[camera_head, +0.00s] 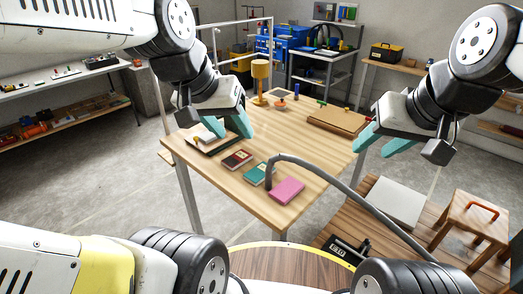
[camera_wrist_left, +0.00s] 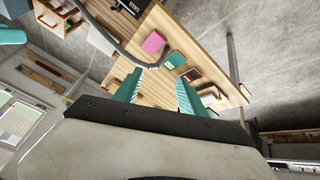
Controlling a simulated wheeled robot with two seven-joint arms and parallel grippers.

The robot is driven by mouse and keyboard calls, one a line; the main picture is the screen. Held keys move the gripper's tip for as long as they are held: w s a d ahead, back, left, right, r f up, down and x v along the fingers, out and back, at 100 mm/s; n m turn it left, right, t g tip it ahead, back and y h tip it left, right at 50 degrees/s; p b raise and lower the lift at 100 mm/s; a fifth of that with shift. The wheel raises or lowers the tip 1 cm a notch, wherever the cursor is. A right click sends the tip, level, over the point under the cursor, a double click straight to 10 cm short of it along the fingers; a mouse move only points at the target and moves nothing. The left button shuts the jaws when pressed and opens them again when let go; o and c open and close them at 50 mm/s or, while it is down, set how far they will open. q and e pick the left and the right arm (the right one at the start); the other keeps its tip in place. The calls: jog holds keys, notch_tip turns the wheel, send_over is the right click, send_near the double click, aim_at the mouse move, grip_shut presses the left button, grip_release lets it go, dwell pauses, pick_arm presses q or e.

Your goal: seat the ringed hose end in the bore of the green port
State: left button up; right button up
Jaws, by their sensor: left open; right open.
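A grey hose (camera_head: 345,183) arcs over the near part of the wooden table, with one end coming down by a teal-green book (camera_head: 256,173). I cannot make out a ring on that end. The hose also shows in the left wrist view (camera_wrist_left: 118,46). I cannot pick out a green port with a bore for certain. My left gripper (camera_head: 246,96) is open and empty above the table's left part, apart from the hose; its teal fingers also show in the left wrist view (camera_wrist_left: 159,94). My right gripper (camera_head: 379,142) is open and empty by the table's right edge.
On the table (camera_head: 225,186) are a pink book (camera_head: 287,190), a dark red book (camera_head: 237,160), a tan lamp (camera_head: 260,80) and a wooden board (camera_head: 338,119). A wooden stool (camera_head: 468,222) stands at the right. The table's middle is fairly clear.

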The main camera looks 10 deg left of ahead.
pick_arm(q)
jog(key=w+d+f+g, duration=0.1)
jog(key=w+f+g, duration=0.15)
jog(key=w, duration=0.45)
jog(key=m+g+y, duration=0.3)
send_over(269, 177)
jog(key=w, duration=0.1)
jog(key=f, duration=2.1)
jog(key=shift+w+a, duration=0.2)
jog(key=shift+a, duration=0.15)
jog(key=f, duration=0.8)
jog(key=shift+d+f, duration=0.1)
jog(key=shift+d, duration=0.1)
jog(key=shift+c, duration=0.5)
grip_shut()
